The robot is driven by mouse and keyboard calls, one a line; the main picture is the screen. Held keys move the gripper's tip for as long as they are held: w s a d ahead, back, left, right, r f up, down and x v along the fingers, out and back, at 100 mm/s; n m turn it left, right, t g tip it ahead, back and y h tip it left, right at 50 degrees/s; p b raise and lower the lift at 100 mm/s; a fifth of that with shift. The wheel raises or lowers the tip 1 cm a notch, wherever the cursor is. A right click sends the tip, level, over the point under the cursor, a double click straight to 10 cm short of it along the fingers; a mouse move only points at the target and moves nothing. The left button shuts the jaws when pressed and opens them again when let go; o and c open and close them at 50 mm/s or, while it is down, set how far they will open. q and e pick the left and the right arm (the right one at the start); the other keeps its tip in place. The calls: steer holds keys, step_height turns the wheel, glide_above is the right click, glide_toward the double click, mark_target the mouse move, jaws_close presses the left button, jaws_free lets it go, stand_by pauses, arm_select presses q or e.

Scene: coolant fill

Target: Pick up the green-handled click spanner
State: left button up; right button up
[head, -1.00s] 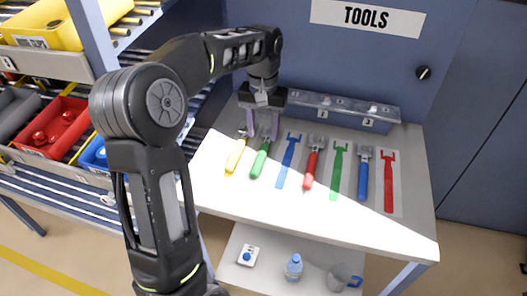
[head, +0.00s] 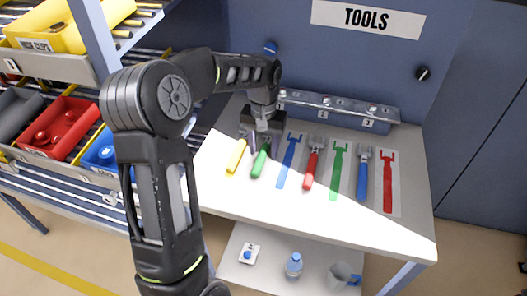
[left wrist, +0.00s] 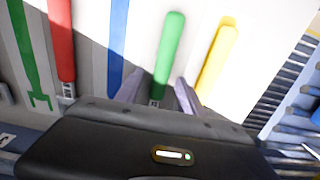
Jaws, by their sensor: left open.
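The green-handled click spanner (head: 259,163) lies on the grey bench between a yellow-handled tool and a blue painted outline. My left gripper (head: 261,147) is open over the spanner's head end, which it hides in the head view. In the left wrist view the green handle (left wrist: 169,50) points away from my left gripper (left wrist: 157,88), and its metal neck lies between the two open fingers. I cannot tell whether the fingers touch it. My right gripper is not in view.
The yellow-handled tool (head: 236,155) is close beside it, near one finger. A red-handled tool (head: 311,168) and a blue-handled tool (head: 362,177) lie further right. A raised rail (head: 345,112) stands behind. The bench front (head: 330,220) is clear.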

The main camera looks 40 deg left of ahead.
arm_select(q)
steer(key=shift+c, duration=0.4)
jaws_close()
stand_by(0.4)
